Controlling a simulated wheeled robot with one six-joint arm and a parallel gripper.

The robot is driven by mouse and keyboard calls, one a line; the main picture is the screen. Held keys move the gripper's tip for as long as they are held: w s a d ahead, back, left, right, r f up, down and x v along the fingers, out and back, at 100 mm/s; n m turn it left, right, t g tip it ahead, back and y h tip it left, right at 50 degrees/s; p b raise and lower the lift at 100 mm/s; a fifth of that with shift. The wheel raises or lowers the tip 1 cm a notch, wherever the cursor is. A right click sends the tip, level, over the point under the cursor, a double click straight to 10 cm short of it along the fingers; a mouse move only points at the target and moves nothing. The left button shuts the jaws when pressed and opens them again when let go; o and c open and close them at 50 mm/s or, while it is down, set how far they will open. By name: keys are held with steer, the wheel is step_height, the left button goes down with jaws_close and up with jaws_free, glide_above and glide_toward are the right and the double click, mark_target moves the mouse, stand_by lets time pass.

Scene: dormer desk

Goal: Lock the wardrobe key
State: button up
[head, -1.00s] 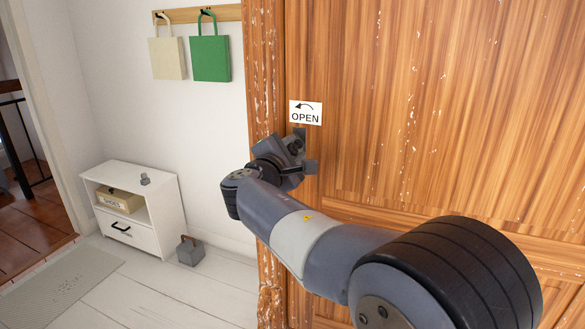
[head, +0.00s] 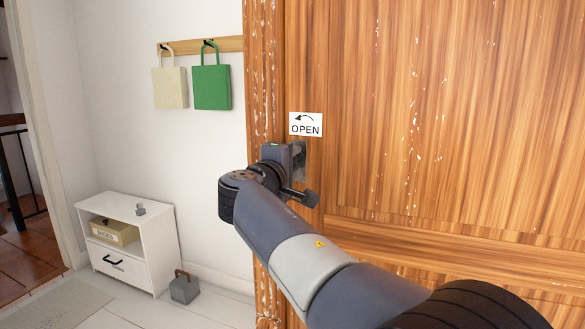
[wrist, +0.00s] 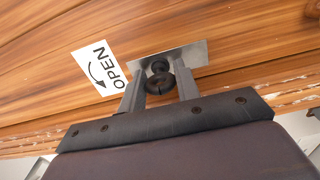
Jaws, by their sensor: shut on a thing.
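The wardrobe door (head: 440,110) is brown wood and fills the right of the head view. Its metal lock plate (wrist: 185,55) shows in the wrist view, beside the white OPEN sign (wrist: 100,68) with its curved arrow. The dark key (wrist: 158,84) stands out from the plate, with its round end between my fingers. My gripper (wrist: 160,76) is shut on the key, one finger on each side. In the head view my gripper (head: 290,165) is at the plate just below the sign (head: 305,124), and it hides the key there.
A white cabinet (head: 150,240) with a labelled box (head: 114,232) stands at the lower left. A grey doorstop-like block (head: 184,290) is on the floor beside it. Cream (head: 170,88) and green (head: 211,88) bags hang from a wall rail.

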stand_by(0.4)
steer(key=o, duration=0.7)
steer(key=p+v, duration=0.1)
steer(key=v, duration=0.9)
steer(key=shift+s, duration=0.35)
steer(key=shift+a, duration=0.1)
steer(key=b+x, duration=0.1)
steer(key=x, duration=0.9)
steer(key=shift+w, duration=0.5)
steer(key=shift+s+p, duration=0.1)
steer(key=shift+p, duration=0.25)
